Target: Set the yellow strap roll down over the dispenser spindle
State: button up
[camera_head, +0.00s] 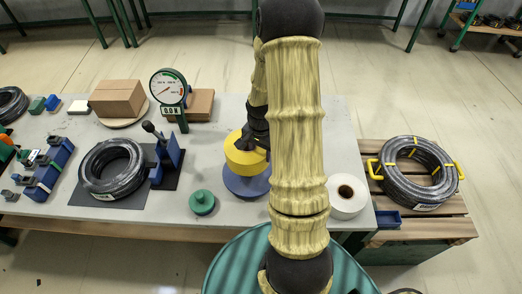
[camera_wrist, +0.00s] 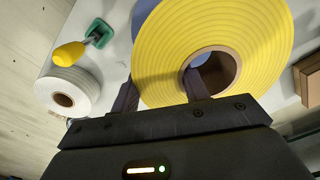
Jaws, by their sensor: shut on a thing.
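The yellow strap roll (camera_head: 243,156) has a brown core and shows large in the wrist view (camera_wrist: 260,35). My gripper (camera_wrist: 160,88) is shut on the roll's wall, one finger inside the core hole and the other outside the rim. In the head view my gripper (camera_head: 258,143) is partly hidden by my arm. The roll appears above the blue round dispenser base (camera_head: 245,185), which also shows behind the roll in the wrist view (camera_wrist: 148,50). I cannot make out the spindle itself, and the gap between roll and base is unclear.
A black hose coil (camera_head: 112,166), a dial gauge (camera_head: 170,88) and boxes (camera_head: 117,97) are further left. Another coil (camera_head: 418,172) lies on a pallet at right.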

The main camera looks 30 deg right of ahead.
jog(key=shift+s+f, duration=0.15)
jog(key=shift+f, duration=0.3)
jog(key=shift+d+f+b, duration=0.15)
jog(key=shift+f+b, duration=0.5)
jog(key=shift+b, duration=0.05)
jog(key=shift+f+b, duration=0.3)
jog(key=shift+f, duration=0.05)
jog(key=shift+f+b, duration=0.55)
jog(key=shift+f, duration=0.25)
jog(key=shift+f+b, duration=1.55)
jog(key=shift+f, duration=0.6)
jog(key=o, duration=1.5)
jog(key=shift+c, duration=0.2)
